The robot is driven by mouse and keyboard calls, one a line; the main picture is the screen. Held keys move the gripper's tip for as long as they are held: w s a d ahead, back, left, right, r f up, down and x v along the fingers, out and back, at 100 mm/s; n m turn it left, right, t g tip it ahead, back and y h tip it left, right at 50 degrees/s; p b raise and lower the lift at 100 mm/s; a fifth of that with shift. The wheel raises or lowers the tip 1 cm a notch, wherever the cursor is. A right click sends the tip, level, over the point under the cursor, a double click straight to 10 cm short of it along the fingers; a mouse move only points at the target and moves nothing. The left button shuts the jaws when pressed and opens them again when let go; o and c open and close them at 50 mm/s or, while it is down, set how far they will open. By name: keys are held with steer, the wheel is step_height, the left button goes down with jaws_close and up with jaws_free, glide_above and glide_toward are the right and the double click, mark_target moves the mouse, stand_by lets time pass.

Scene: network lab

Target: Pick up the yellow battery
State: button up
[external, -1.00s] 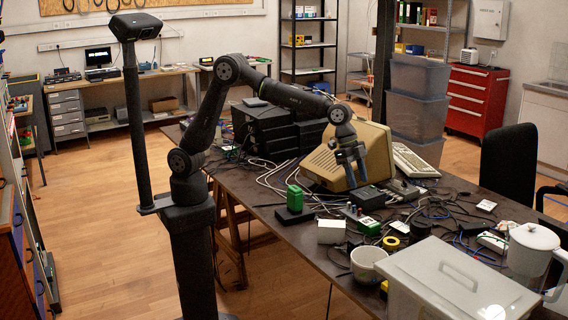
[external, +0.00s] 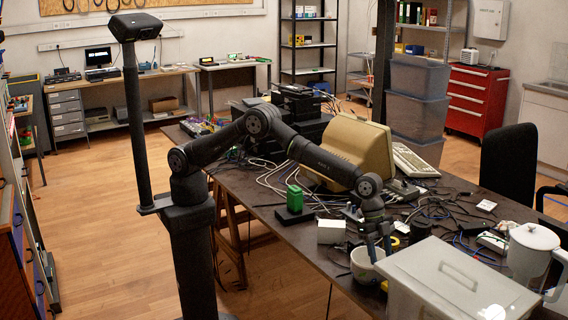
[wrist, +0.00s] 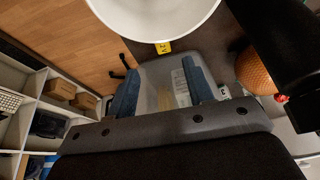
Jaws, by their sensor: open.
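A small yellow object, likely the yellow battery (external: 384,286), shows at the right foot of the white bowl (external: 362,270), close to the lidded bin; it is too small there to tell its shape. In the wrist view the yellow battery (wrist: 163,47) is a small yellow patch with dark marks beside the rim of the white bowl (wrist: 158,12), partly hidden by it. My gripper (external: 380,257) is over the right side of the bowl, above the battery, pointing down. In the wrist view my gripper (wrist: 161,65) has its two blue fingers apart with nothing held between them.
A translucent lidded bin (external: 455,280) stands just right of the bowl.

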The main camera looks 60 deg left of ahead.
mark_target(386, 283)
steer(key=x, duration=0.5)
steer(key=shift+d+x, duration=0.15)
steer(key=shift+x, duration=1.25)
steer(key=shift+d+x, duration=0.15)
steer(key=shift+x, duration=1.25)
steer(key=shift+w+r, duration=0.1)
steer(key=shift+w, duration=0.05)
steer(key=c, duration=1)
jaws_close()
steer(key=shift+r, duration=0.15)
step_height(386, 283, up, 4)
steer(key=shift+f, duration=0.1)
steer(key=s+a+r, duration=0.1)
steer(key=s+r, duration=0.6)
steer(key=s, duration=0.4)
steer(key=shift+s+a, duration=0.2)
steer(key=shift+s, duration=0.1)
